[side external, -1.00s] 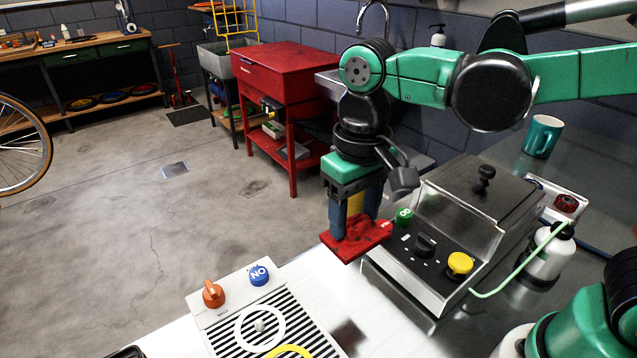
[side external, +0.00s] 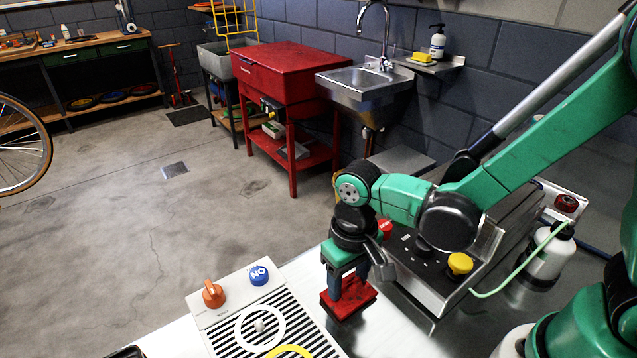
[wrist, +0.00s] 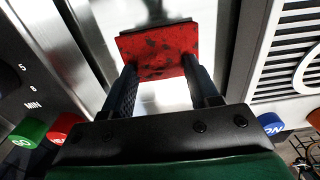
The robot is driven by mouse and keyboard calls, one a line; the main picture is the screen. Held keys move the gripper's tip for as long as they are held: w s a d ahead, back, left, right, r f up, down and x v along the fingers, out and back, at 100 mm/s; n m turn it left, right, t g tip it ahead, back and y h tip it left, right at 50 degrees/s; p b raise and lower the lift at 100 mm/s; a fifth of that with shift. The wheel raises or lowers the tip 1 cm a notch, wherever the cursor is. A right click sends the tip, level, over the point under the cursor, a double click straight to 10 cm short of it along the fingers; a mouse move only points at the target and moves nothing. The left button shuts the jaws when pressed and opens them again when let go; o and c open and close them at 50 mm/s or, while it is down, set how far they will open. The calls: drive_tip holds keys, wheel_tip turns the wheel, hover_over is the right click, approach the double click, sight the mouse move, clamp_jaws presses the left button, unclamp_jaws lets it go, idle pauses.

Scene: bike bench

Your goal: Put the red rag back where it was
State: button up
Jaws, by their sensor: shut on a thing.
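The red rag (side external: 350,303) is a flat, dark-spotted square. It is low over the metal bench, just right of the striped panel; I cannot tell whether it touches the bench. My gripper (side external: 349,288) points down and is shut on the rag. In the wrist view, the rag (wrist: 158,50) sits between the tips of my gripper (wrist: 160,72), its far part spread beyond them. The bench surface under the rag is hidden.
The striped panel (side external: 222,320) with orange and blue (side external: 259,275) knobs is close on the left. The metal machine with a yellow knob (side external: 460,263) stands close on the right. A spray bottle (side external: 549,255) is farther right. Bare bench lies between panel and machine.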

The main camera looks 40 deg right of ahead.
sight(350, 281)
drive_tip(key=o, duration=1.2)
drive_tip(key=shift+f, duration=0.1)
drive_tip(key=shift+o, duration=0.2)
wheel_tip(350, 281, up, 12)
drive_tip(key=d+t, duration=0.7)
drive_tip(key=d, duration=0.3)
drive_tip(key=shift+s+a, duration=0.1)
